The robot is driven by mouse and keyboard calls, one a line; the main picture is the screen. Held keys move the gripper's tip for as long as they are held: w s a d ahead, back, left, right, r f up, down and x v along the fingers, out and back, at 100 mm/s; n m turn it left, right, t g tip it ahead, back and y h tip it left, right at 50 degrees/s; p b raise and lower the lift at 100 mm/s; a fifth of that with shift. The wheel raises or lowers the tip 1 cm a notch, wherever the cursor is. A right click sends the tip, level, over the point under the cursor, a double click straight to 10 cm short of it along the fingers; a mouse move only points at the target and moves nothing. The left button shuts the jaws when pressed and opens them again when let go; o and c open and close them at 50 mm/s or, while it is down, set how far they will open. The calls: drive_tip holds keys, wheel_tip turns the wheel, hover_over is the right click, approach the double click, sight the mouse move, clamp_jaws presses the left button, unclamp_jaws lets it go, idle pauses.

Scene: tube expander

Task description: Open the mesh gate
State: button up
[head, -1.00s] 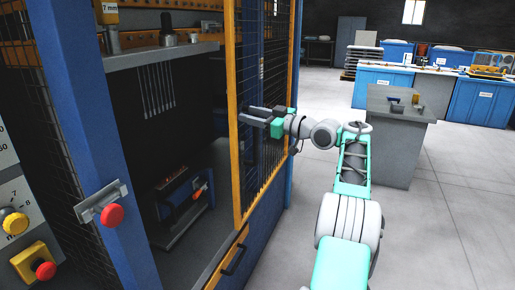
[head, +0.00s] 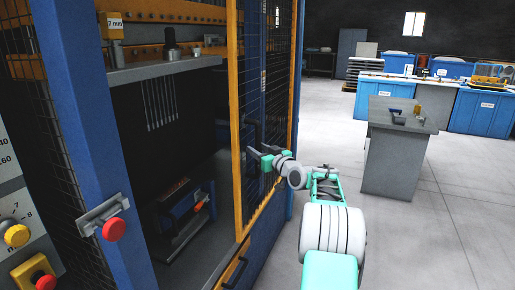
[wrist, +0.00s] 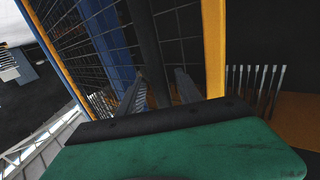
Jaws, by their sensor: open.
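The mesh gate has a yellow frame (head: 236,120) with dark wire mesh and stands at the right part of the blue machine's front. The opening to its left is uncovered. A dark upright handle bar (head: 251,130) shows on the gate near its left frame post, and it crosses the wrist view (wrist: 145,45). My gripper (head: 256,157) is open beside the lower part of this bar. In the wrist view its two grey fingers (wrist: 158,82) point at the bar, which appears between them. I cannot tell whether they touch it.
A blue machine post (head: 95,150) with a red button (head: 114,229) stands at the left. A drawer handle (head: 233,273) juts out below the gate. A grey table (head: 400,128) stands to the right, with clear floor around it.

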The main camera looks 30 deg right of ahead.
drive_tip(key=shift+w, duration=0.1)
clamp_jaws()
idle(0.4)
idle(1.0)
